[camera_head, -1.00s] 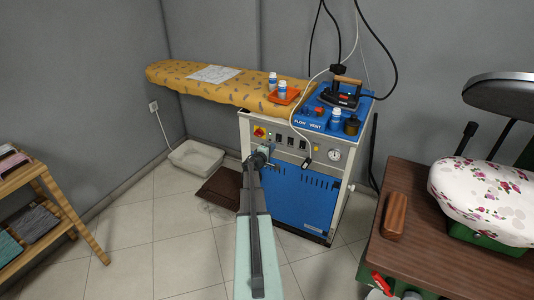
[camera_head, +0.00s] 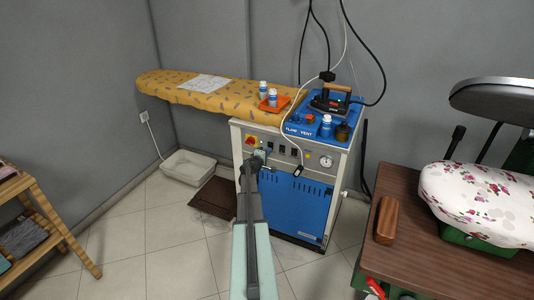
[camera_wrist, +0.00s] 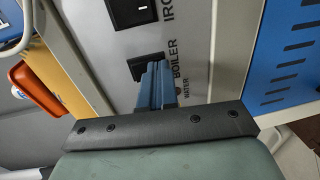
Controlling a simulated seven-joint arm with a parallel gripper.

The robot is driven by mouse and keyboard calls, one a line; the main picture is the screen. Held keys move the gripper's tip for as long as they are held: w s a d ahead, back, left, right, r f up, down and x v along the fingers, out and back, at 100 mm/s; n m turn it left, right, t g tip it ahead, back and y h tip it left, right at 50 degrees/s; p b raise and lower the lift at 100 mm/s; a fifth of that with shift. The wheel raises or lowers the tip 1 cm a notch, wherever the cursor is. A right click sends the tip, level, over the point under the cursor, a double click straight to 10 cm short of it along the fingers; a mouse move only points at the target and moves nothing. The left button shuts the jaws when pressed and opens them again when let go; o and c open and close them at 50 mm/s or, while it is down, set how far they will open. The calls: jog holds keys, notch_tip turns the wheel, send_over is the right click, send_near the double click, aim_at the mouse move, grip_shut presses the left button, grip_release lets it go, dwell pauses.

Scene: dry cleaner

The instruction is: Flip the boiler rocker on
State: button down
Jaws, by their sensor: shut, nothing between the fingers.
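The boiler rocker (camera_wrist: 146,63) is a black switch beside the BOILER label on the grey panel in the wrist view. My gripper (camera_wrist: 153,68) is shut and empty. Its fingertips lie over the lower part of this rocker and hide some of it. I cannot tell whether they touch it or which way it is tipped. In the head view, my gripper (camera_head: 261,155) is at the left of the front panel (camera_head: 311,159), beside a row of small black switches.
A gauge (camera_head: 326,161) is at the right. A white cable hangs before the panel. The iron (camera_head: 329,101), orange tray (camera_head: 275,104) and bottles stand above. A wooden table (camera_head: 418,205) is at the right.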

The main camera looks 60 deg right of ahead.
jog(key=a+f, duration=0.1)
jog(key=a, duration=1.3)
jog(key=shift+f, duration=0.4)
